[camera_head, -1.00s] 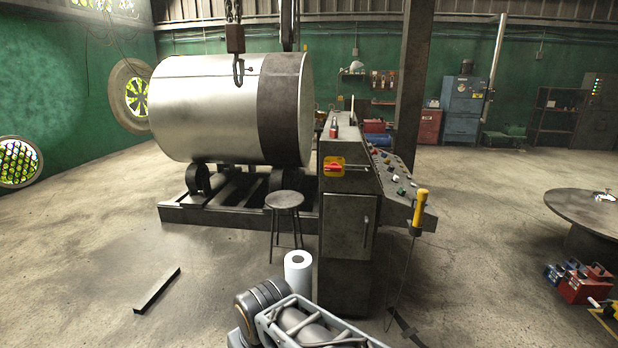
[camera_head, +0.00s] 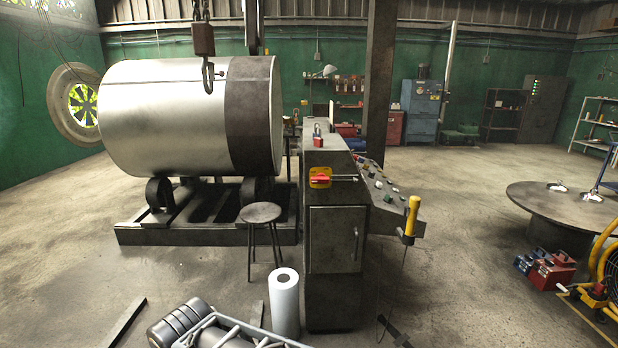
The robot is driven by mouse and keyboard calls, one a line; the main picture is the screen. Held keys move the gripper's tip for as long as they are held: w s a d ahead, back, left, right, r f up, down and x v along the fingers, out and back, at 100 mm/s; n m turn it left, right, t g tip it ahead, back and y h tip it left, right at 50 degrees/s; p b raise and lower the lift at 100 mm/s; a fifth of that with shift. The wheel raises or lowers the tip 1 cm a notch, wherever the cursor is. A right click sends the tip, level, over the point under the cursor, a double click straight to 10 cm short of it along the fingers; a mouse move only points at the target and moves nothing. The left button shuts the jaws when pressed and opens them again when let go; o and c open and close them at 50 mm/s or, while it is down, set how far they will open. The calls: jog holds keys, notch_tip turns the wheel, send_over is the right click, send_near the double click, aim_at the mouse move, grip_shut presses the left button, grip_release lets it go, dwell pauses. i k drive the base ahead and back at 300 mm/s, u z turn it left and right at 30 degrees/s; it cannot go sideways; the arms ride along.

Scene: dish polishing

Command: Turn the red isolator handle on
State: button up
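The red isolator handle (camera_head: 321,181) sits on a yellow plate (camera_head: 314,171) on the near face of the grey control cabinet (camera_head: 334,235), near its top. The handle lies roughly level, and a thin rod-like part sticks out to its right. Part of my arm shows at the bottom of the view, left of the cabinet's foot and well below the handle. My gripper's fingers are not visible in the head view.
A stool (camera_head: 261,213) stands left of the cabinet, and a white roll (camera_head: 285,302) stands before it. A large metal drum (camera_head: 190,115) rests on rollers behind. A yellow-handled pendant (camera_head: 411,218) hangs at the cabinet's right.

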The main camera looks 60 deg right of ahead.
aim_at(321, 178)
jog(key=z, duration=0.65)
jog(key=i, duration=1.15)
jog(key=z, duration=0.9)
